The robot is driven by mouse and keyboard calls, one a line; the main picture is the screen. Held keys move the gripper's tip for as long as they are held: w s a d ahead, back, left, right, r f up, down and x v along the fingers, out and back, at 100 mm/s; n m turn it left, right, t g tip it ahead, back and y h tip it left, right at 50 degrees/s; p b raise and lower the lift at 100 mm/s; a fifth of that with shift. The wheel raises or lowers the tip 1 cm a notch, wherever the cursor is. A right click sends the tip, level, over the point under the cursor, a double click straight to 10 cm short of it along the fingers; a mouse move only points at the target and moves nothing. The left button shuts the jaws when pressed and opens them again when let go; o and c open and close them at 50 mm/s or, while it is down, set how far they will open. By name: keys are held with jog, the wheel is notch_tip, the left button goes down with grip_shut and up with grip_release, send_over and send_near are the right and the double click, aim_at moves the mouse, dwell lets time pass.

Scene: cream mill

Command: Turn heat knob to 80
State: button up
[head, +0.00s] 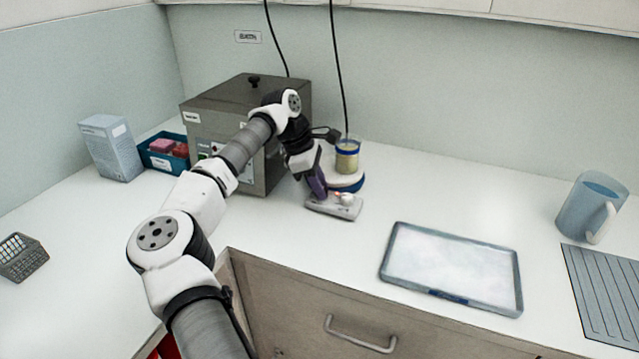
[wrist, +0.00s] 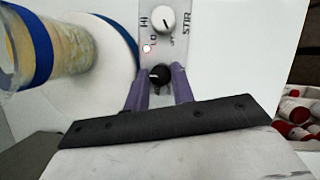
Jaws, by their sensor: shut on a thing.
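The hotplate's grey control panel (head: 325,207) lies at the front of the hotplate, mid-counter in the head view. In the wrist view the panel (wrist: 150,52) shows a white knob (wrist: 163,19) beside the letters STIR, with HI and LO marks and a small lit lamp. A black knob (wrist: 159,75) sits below it with a short light pointer mark toward the left; its label and scale are hidden, so I cannot read its setting. My gripper (wrist: 160,78) has its purple fingers shut on the sides of the black knob. In the head view my gripper (head: 320,190) hides that knob.
A glass jar (head: 347,158) with yellowish contents and blue bands stands on the round hotplate top (head: 346,182). A tray (head: 450,262) and a blue jug (head: 590,208) are to the right.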

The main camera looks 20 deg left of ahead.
jog(key=o, duration=1)
jog(key=shift+r, duration=0.1)
jog(key=shift+r, duration=0.1)
